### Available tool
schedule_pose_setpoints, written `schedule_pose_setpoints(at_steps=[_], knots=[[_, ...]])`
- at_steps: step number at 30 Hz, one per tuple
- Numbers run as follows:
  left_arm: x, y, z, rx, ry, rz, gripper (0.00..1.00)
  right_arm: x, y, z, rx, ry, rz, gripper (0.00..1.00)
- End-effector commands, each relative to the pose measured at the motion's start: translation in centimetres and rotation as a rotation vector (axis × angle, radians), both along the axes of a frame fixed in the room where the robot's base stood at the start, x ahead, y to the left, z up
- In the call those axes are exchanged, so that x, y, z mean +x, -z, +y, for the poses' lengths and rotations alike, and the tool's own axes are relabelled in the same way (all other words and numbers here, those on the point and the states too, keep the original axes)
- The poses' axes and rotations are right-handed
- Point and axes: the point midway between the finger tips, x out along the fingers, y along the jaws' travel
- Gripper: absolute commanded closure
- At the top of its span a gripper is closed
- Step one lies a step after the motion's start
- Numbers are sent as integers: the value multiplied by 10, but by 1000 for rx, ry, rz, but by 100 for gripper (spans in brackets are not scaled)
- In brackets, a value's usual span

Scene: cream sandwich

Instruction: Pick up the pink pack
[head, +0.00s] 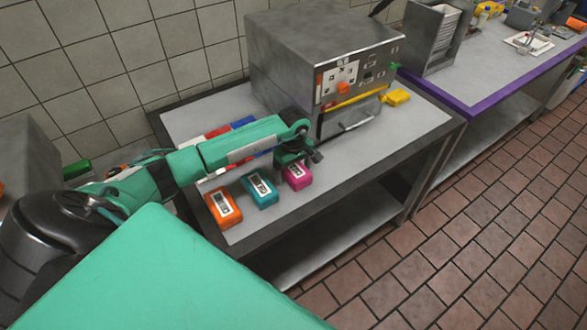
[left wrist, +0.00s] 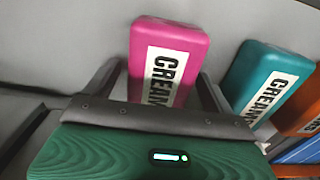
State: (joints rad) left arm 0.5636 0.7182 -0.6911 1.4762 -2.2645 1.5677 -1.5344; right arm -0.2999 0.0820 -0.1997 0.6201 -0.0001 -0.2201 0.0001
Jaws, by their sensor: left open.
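The pink pack (head: 298,178) lies on the grey table top near its front edge, in front of the metal machine. In the left wrist view the pink pack (left wrist: 168,60) has a white label with dark letters and stands between the two fingers. My left gripper (head: 300,160) is above and behind the pink pack in the head view. In the left wrist view my left gripper (left wrist: 158,80) is open, one finger on each side of the pack. I cannot tell whether the fingers touch it. My right gripper is not in view.
A teal pack (head: 259,189) is close to the left of the pink pack, with an orange pack (head: 223,207) further left. A metal machine (head: 325,60) stands behind, with a yellow pack (head: 397,97) beside it. The table's right part is clear.

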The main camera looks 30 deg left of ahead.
Motion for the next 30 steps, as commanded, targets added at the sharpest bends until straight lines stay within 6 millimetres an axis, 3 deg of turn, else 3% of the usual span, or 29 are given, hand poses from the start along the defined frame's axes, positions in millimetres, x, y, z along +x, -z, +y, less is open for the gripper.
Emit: schedule_pose_setpoints(at_steps=[5,13,23,30], knots=[[0,1,0,0,0,0,13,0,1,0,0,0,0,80],[0,0,0,0,0,0,62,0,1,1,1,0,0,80],[1,-2,0,1,0,-1,62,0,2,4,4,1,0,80],[1,-25,1,2,2,-4,62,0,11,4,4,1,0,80]])
